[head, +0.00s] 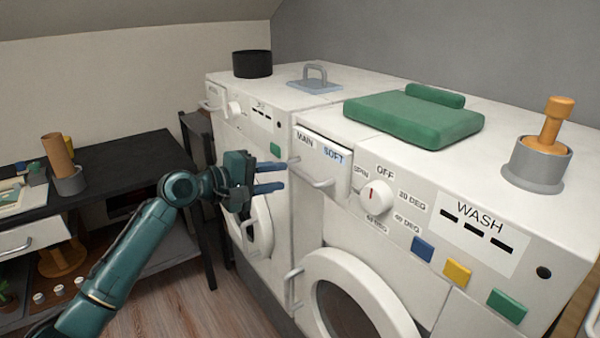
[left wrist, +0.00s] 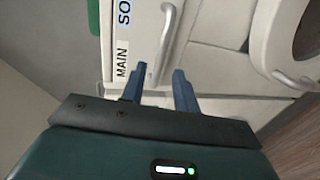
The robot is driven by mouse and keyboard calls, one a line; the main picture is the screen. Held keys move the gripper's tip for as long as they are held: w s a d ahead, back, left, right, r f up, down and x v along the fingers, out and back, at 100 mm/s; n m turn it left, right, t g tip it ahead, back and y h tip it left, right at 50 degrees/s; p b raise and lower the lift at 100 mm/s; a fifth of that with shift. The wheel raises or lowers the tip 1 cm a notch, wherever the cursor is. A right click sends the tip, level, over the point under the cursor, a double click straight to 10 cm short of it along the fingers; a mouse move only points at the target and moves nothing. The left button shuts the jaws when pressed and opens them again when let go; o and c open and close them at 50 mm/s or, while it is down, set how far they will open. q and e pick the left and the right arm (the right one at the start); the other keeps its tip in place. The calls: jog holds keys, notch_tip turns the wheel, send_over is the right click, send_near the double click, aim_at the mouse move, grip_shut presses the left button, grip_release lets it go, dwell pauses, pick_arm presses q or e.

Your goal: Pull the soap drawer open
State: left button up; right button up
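The soap drawer (head: 336,172) is a white front labelled MAIN and SOFT at the upper left of the nearer washing machine. A dark line runs along its top edge. Its pale bar handle (head: 312,180) juts from the front. My left gripper (head: 284,175) is open, its two blue fingers pointing right at the handle's left end. In the left wrist view, the drawer front (left wrist: 143,28) lies ahead, and the handle (left wrist: 164,42) runs up from between the left fingertips (left wrist: 157,72). I cannot tell whether the fingers touch it. My right gripper is not in view.
Below the drawer is the round washer door (head: 395,310). A green folded cloth (head: 415,120) and a grey cup (head: 535,165) with a wooden-looking tool (head: 555,120) are on top. A second white machine (head: 275,205) stands behind my gripper. A black desk (head: 110,160) is at left.

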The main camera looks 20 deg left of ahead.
aim_at(297, 174)
pick_arm(q)
jog(key=x, duration=0.7)
jog(key=shift+w, duration=0.1)
jog(key=shift+c, duration=0.5)
grip_shut()
